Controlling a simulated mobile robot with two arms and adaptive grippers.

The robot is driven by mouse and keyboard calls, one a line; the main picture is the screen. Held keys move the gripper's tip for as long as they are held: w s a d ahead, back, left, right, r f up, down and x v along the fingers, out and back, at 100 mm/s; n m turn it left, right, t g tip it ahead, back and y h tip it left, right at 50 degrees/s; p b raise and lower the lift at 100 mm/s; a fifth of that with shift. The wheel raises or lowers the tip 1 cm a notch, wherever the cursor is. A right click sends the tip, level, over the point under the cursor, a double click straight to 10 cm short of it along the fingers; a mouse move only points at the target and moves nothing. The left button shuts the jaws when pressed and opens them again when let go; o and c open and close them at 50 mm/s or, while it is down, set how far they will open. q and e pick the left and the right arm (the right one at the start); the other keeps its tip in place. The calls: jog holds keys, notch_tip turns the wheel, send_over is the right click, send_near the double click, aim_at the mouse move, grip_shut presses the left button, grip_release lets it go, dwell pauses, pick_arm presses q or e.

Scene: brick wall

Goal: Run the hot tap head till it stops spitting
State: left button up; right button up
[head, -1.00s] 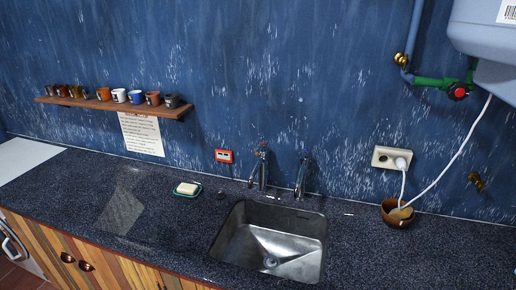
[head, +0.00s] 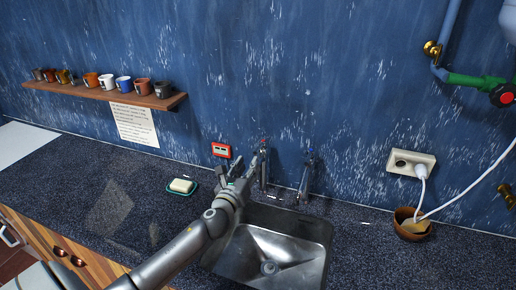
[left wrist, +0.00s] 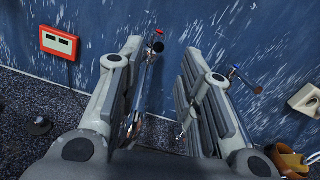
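The hot tap (head: 264,160), a dark metal tap with a red mark on its head, stands behind the sink (head: 315,232). Its red-marked head also shows in the left wrist view (left wrist: 157,34), beyond the left finger's tip, which partly hides the tap's body. No running water is visible. My right gripper is out of view.
A soap dish with soap (head: 181,186) lies left of the sink, and a red wall box (head: 221,150) hangs above. A shelf (head: 110,94) holds several mugs. At right are a socket (head: 411,163), a white cable and a brown bowl (head: 412,225).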

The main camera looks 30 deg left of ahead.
aim_at(257, 150)
pick_arm(q)
jog(key=x, duration=0.2)
jog(key=shift+w+a+r, duration=0.15)
jog(key=shift+w+r, duration=0.1)
jog(key=shift+w, duration=0.05)
jog(key=shift+p+x, duration=0.35)
jog(key=shift+x, duration=0.6)
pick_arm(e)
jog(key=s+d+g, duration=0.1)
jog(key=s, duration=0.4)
pick_arm(q)
jog(key=x, duration=0.4)
jog(key=shift+w+f, duration=0.15)
jog(key=shift+f, duration=0.2)
jog(key=shift+w, duration=0.15)
jog(key=shift+w+a, duration=0.1)
jog(key=shift+w, duration=0.1)
jog(key=c, duration=0.7)
grip_shut()
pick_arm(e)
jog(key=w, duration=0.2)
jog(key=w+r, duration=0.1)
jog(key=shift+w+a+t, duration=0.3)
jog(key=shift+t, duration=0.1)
